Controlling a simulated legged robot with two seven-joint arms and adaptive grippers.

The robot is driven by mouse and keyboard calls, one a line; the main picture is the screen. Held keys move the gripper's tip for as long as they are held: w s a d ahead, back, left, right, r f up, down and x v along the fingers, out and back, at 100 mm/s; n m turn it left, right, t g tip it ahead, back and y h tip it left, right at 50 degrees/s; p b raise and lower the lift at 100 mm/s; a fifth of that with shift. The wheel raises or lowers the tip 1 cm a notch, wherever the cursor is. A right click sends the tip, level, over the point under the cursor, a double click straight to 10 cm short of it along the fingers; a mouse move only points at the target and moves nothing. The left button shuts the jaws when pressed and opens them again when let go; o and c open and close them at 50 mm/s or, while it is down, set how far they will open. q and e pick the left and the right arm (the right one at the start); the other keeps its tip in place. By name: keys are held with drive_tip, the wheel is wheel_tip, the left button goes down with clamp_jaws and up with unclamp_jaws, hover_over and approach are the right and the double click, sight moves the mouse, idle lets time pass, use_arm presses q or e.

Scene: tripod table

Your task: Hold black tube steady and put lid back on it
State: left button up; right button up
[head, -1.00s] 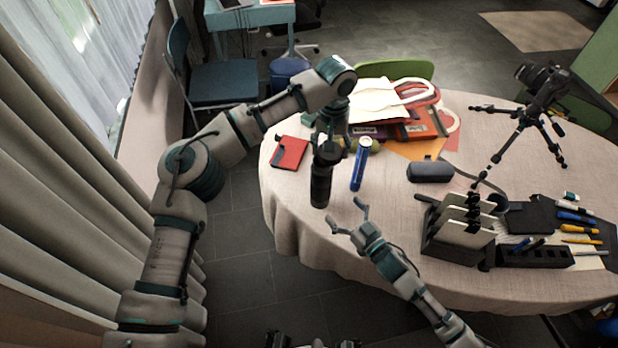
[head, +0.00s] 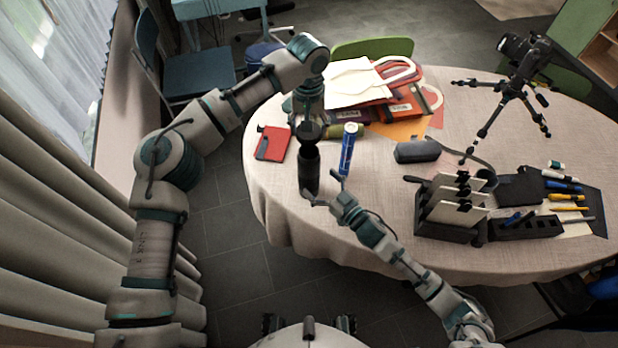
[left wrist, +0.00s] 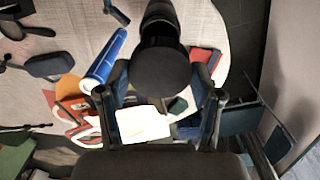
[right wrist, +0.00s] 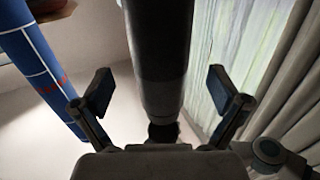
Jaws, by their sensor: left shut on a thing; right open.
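The black tube (head: 309,172) stands upright near the left edge of the table, and it also fills the top middle of the right wrist view (right wrist: 160,55). My left gripper (head: 308,120) is above it, shut on the round black lid (head: 308,133). The lid shows as a dark disc between the fingers in the left wrist view (left wrist: 162,72). It lines up over the tube's top; I cannot tell whether they touch. My right gripper (head: 322,185) is open at the lower part of the tube, with its fingers (right wrist: 162,98) on either side and gaps visible.
A blue tube (head: 348,150) stands close to the right of the black tube. A red notebook (head: 272,143) lies to the left.

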drive_tip(key=shift+x, duration=2.3)
drive_tip(key=c, duration=1.8)
use_arm(q)
hover_over(308, 147)
drive_tip(key=s, duration=0.2)
drive_tip(key=shift+s+d+f, duration=0.1)
drive_tip(key=shift+d+f, duration=0.05)
drive_tip(key=shift+f, duration=2.25)
drive_tip(key=shift+f, duration=0.9)
drive_tip(key=shift+f, duration=0.55)
use_arm(e)
clamp_jaws()
